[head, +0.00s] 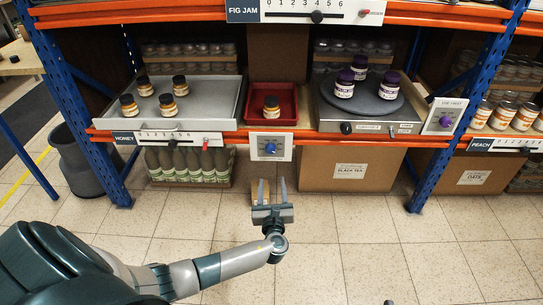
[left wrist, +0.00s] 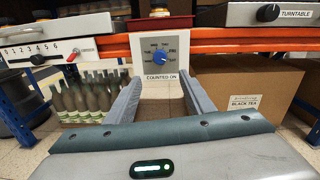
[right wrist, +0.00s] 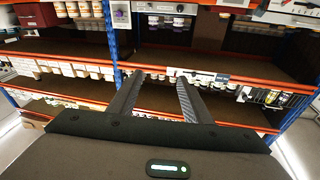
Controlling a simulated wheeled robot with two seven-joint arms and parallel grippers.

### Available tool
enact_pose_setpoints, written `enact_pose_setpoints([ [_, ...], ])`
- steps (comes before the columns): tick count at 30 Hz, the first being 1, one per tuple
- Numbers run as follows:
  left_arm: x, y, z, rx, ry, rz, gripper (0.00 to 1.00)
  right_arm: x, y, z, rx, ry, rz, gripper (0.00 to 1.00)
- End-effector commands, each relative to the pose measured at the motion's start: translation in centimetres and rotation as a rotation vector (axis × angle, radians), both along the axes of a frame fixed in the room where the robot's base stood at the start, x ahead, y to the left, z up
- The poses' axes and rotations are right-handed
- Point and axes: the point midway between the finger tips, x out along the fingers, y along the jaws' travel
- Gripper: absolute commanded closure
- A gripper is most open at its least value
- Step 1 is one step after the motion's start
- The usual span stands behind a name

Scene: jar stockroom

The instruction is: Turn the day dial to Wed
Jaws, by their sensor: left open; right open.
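The day dial is a blue knob (head: 270,148) on a white panel (head: 258,152) at the shelf's front edge, below the red tray. In the left wrist view the blue knob (left wrist: 159,58) sits above and between my fingertips, on a panel (left wrist: 150,72) reading "COUNTED ON" with day labels around it; "FRI" is legible at upper right. The knob's pointer is too small to read surely. My left gripper (head: 273,182) is open and empty, in front of and below the panel, apart from the knob. My right gripper (right wrist: 160,80) is open and empty, facing other shelves.
A purple knob (head: 445,121) is on a "USE FIRST" panel at right. A honey slider (head: 180,139) is left of the dial, and a turntable (head: 362,100) with purple-lidded jars is right. Bottles (head: 188,164) and a cardboard box (head: 352,170) stand below. The floor in front is clear.

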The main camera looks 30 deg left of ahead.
Motion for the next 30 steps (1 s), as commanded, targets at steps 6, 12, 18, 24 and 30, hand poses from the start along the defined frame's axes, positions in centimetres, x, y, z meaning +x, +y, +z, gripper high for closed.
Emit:
enact_pose_setpoints([
  [6, 2.6, 1.8, -0.1, 0.002, -0.001, 0.001, 0.52, -0.7, 0.2, 1.8, 0.038, -0.109, -0.001, 0.55],
  [12, 5.2, 3.6, -0.1, 0.002, -0.002, 0.001, 0.52, -2.0, 0.3, 4.2, 0.087, -0.244, -0.004, 0.55],
  [18, 8.1, 5.5, -0.1, 0.002, -0.002, 0.001, 0.52, -3.3, -0.1, 6.7, 0.142, -0.394, -0.012, 0.55],
  [24, 10.8, 7.4, -0.2, 0.000, -0.001, 0.002, 0.52, -3.1, -1.3, 9.1, 0.175, -0.532, -0.034, 0.55],
  [30, 12.6, 8.6, -0.1, 0.001, -0.001, 0.000, 0.52, -3.0, -2.3, 10.7, 0.196, -0.628, -0.048, 0.55],
])
